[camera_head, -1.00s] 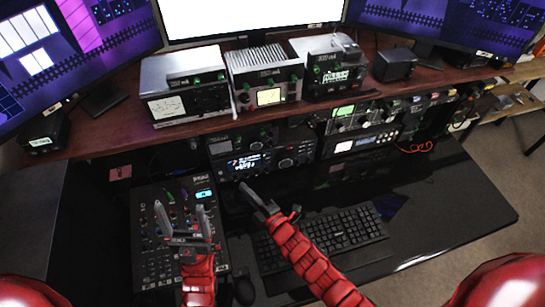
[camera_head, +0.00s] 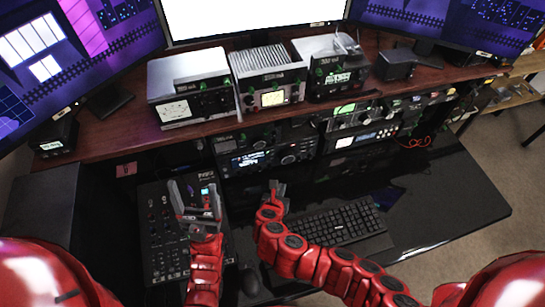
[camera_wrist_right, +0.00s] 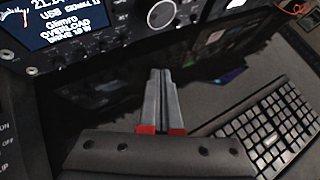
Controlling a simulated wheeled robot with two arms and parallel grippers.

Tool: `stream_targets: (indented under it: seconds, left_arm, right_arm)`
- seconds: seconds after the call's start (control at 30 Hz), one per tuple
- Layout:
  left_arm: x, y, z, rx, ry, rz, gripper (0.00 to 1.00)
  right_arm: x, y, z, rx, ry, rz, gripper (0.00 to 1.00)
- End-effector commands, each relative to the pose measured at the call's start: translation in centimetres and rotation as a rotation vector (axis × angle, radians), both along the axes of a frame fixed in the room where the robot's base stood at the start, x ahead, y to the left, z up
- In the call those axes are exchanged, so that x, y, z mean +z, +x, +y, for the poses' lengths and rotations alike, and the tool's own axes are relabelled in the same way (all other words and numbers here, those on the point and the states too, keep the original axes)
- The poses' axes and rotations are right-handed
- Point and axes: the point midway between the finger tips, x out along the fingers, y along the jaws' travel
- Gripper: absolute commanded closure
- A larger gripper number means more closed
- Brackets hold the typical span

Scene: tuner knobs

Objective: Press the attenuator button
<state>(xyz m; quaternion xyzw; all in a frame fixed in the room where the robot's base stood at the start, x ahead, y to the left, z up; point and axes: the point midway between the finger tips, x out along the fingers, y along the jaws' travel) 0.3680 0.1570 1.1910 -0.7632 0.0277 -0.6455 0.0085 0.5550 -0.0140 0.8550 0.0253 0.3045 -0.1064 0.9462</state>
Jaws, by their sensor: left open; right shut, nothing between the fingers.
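The radio (camera_head: 262,158) with a lit blue display sits under the wooden shelf, at centre in the head view. In the right wrist view its display (camera_wrist_right: 62,20) reads "OVERLOAD", with knobs and small buttons beside it. I cannot tell which is the attenuator button. My right gripper (camera_head: 277,187) is shut and empty, in front of and below the radio, apart from it. In the right wrist view its fingertips (camera_wrist_right: 161,72) are together, below and right of the display. My left gripper (camera_head: 194,190) is open and empty over the mixer.
The black mixer (camera_head: 160,235) lies under my left gripper. A keyboard (camera_head: 335,225) lies on the glossy desk, right of the mixer. More radio gear (camera_head: 272,85) stands on the wooden shelf (camera_head: 105,128). The desk's right part (camera_head: 450,195) is clear.

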Motion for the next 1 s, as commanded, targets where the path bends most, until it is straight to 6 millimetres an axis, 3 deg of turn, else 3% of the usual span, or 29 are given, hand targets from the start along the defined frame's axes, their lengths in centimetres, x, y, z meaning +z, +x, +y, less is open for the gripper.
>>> stream_targets:
  seconds: [0.37,1.0]
  left_arm:
    - [0.0,0.0,0.0,0.0,0.0,0.0,0.21]
    - [-1.0,0.0,0.0,0.0,0.0,0.0,0.21]
  right_arm:
    - [-0.1,0.6,0.2,-0.001,0.004,-0.001,1.0]
    - [-0.2,7.8,2.5,-0.002,0.004,0.001,1.0]
